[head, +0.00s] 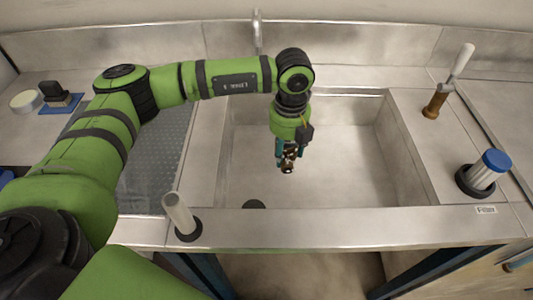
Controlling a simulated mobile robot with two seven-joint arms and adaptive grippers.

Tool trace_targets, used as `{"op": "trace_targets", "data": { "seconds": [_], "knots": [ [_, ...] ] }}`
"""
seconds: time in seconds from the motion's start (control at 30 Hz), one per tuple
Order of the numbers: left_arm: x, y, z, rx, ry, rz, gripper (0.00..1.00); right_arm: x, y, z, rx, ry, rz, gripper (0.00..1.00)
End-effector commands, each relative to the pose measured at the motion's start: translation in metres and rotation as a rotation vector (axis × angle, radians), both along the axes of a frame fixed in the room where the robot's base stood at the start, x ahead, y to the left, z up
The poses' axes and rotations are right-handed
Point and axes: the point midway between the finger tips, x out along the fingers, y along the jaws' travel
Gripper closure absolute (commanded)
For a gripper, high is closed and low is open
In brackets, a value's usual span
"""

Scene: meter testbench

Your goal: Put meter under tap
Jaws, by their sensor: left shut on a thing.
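My left gripper (287,152) points down over the sink basin (345,165). It is shut on a small dark metallic thing, which I take to be the meter (288,168). The meter hangs between the fingers, partly covered by them, and appears to be above the basin floor. The grey tap (257,30) stands at the back of the sink; its lower part is hidden behind my left arm. The meter appears nearer the front than the tap and a little to its right. My right gripper is not in view.
A clear tube (179,212) stands on the front-left rim. At right stand a blue-capped filter (484,172) and a brown-and-white handled tool (435,103). At back left lie a pale round item (26,101) and a black item (55,90). The basin is otherwise clear around its drain (254,204).

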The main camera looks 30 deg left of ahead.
Motion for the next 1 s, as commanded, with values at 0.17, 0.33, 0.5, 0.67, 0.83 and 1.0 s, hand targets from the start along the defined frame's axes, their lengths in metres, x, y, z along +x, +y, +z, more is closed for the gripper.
{"op": "trace_targets", "data": {
  "seconds": [0.17, 0.33, 0.5, 0.67, 0.83, 1.0],
  "knots": [
    [0.016, 0.033, -0.018, 0.004, 0.001, 0.013, 1.0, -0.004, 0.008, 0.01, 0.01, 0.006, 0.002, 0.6],
    [0.033, 0.067, -0.041, 0.003, 0.0, 0.011, 1.0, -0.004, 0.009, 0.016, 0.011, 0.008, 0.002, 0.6],
    [0.045, 0.091, -0.059, 0.002, 0.0, 0.005, 1.0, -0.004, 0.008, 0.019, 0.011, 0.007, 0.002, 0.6],
    [0.05, 0.099, -0.066, 0.002, -0.001, 0.003, 1.0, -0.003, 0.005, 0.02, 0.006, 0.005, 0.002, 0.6],
    [0.049, 0.099, -0.087, 0.003, 0.003, 0.001, 1.0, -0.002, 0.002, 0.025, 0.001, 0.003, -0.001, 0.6],
    [0.05, 0.099, -0.104, 0.001, 0.0, 0.001, 1.0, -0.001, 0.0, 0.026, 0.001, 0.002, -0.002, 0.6]
  ]
}}
